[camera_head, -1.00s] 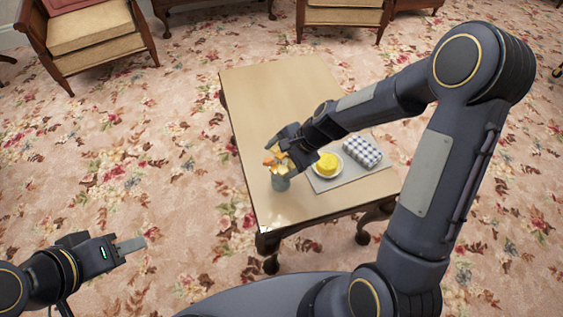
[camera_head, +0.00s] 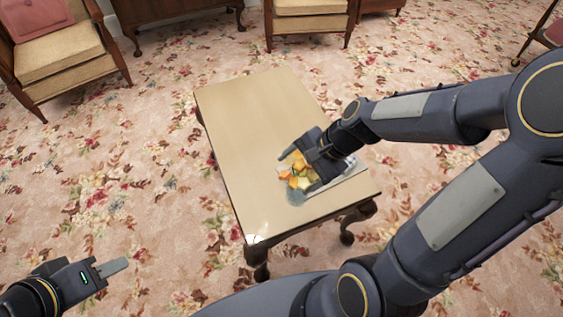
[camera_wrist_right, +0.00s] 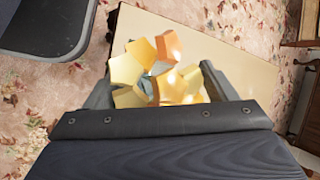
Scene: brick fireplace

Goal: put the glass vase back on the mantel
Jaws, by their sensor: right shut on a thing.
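The glass vase (camera_head: 296,196) is a small grey-blue vessel with orange and yellow flowers (camera_head: 298,173). My right gripper (camera_head: 301,171) is shut on it, and it appears to be held above the right part of the table. In the right wrist view the flowers (camera_wrist_right: 155,70) fill the space between the fingers and hide most of the vase. My left gripper (camera_head: 112,267) is low at the left, over the carpet, far from the vase. Only one pale finger shows clearly, so its opening cannot be told. The mantel is not in view.
The wooden table (camera_head: 240,125) is bare on its far and left parts. A grey tray (camera_head: 345,184) at its right is mostly hidden by my gripper and the vase. Armchairs (camera_head: 60,65) and a dark wooden cabinet (camera_head: 165,10) stand at the back. Patterned carpet lies open around the table.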

